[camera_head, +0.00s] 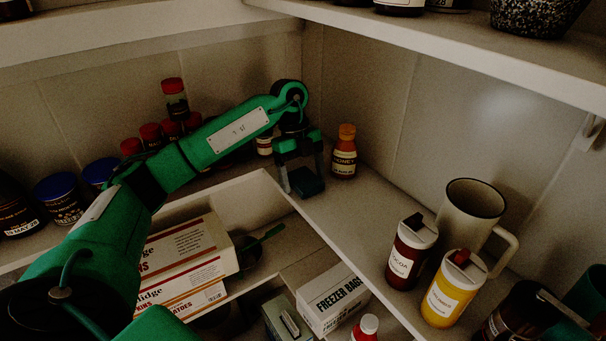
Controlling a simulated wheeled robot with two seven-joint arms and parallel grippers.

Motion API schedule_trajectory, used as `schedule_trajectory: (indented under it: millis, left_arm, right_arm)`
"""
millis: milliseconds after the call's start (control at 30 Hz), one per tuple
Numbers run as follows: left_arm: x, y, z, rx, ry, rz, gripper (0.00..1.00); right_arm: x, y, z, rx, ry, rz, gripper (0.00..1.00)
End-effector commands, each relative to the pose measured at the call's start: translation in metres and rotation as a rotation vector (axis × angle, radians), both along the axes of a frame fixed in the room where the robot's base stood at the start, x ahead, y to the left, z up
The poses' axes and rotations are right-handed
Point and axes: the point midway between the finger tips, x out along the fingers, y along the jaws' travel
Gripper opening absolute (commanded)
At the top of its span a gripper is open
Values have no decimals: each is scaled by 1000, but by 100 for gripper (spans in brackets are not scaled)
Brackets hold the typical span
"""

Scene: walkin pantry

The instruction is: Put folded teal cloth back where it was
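The folded teal cloth (307,183) is a small dark teal block at the back corner of the middle shelf, left of the honey bottle. My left gripper (303,178) reaches in from the left and points down at it. Its two fingers are apart, with the cloth between and just below their tips. I cannot tell whether they press on the cloth or whether it rests fully on the shelf. At the lower right edge, part of my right arm (588,292) shows, dark and cut off. The state of its gripper is unclear.
The honey bottle (345,152) stands close right of the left gripper. Red-capped jars (151,136) stand behind my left arm. A beige mug (470,215), a cocoa shaker (411,252) and a yellow shaker (455,290) stand at the right. The shelf between is clear.

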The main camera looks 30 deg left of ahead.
Motion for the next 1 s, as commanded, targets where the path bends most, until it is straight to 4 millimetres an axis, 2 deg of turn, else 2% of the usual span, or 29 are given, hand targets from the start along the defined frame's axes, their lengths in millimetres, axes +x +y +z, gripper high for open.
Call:
schedule_trajectory:
  millis: [167, 267, 500, 700, 1000]
  left_arm:
    - [0, 0, 5, 0, -1, 0, 80]
    - [2, 3, 10, -1, -3, 1, 80]
    - [7, 14, 48, 0, -5, 1, 80]
    - [10, 22, 81, 1, -5, 1, 80]
    - [13, 30, 109, 0, -2, 2, 80]
  right_arm:
    - [0, 0, 2, 0, 0, 0, 36]
    - [0, 0, -5, 0, 0, 0, 36]
    - [0, 5, -23, 5, 0, -2, 36]
    - [0, 8, -26, 8, 0, -2, 36]
    - [0, 7, -26, 7, 0, 0, 36]
